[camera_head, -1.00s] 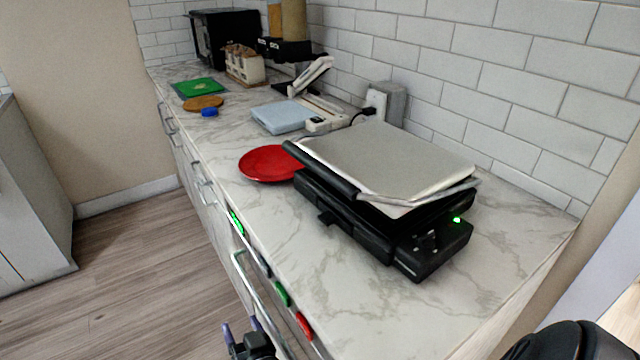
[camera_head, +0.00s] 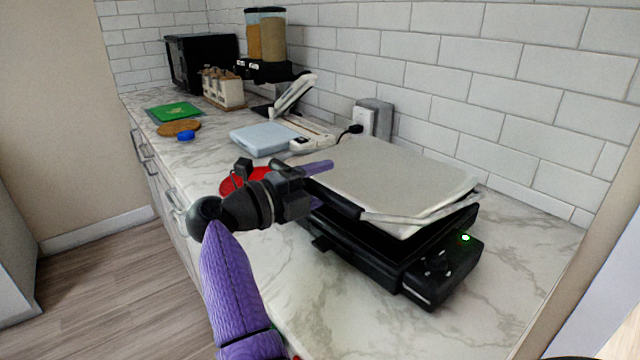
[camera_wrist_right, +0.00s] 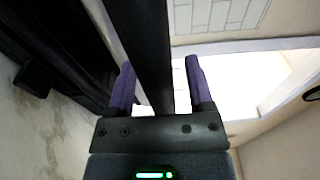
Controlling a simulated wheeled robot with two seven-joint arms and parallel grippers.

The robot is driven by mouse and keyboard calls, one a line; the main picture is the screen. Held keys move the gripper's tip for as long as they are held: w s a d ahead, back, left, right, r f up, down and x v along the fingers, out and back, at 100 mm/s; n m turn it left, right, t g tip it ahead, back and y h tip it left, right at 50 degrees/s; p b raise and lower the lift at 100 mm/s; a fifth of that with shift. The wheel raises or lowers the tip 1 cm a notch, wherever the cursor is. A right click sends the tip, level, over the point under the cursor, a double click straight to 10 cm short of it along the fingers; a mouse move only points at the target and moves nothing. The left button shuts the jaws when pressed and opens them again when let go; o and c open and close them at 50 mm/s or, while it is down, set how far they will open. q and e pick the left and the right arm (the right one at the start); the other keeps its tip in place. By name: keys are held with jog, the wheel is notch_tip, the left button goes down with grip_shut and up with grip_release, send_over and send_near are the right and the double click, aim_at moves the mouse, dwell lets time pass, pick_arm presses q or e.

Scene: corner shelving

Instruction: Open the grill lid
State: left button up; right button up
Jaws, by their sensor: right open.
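The grill (camera_head: 405,265) stands on the counter, with a black base, a green light and a knob at its right end. Its grey lid (camera_head: 390,175) lies low over the base, with a dark gap at the front right. My right gripper (camera_head: 320,168) is at the lid's front left edge, partly hiding the black handle bar (camera_head: 335,197). In the right wrist view, the black bar (camera_wrist_right: 148,45) runs between the two purple fingers (camera_wrist_right: 161,85), which stand apart with a gap on each side. My left gripper is not in view.
A red plate (camera_head: 232,183) lies left of the grill, partly hidden by my gripper. A pale blue scale-like device (camera_head: 263,140), a brown round mat (camera_head: 179,128) and a blue item (camera_head: 186,136) lie further back. A tiled wall (camera_head: 420,60) stands behind the grill. The counter front is clear.

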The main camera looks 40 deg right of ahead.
jog(key=shift+d, duration=0.1)
grip_shut()
dwell(1.4)
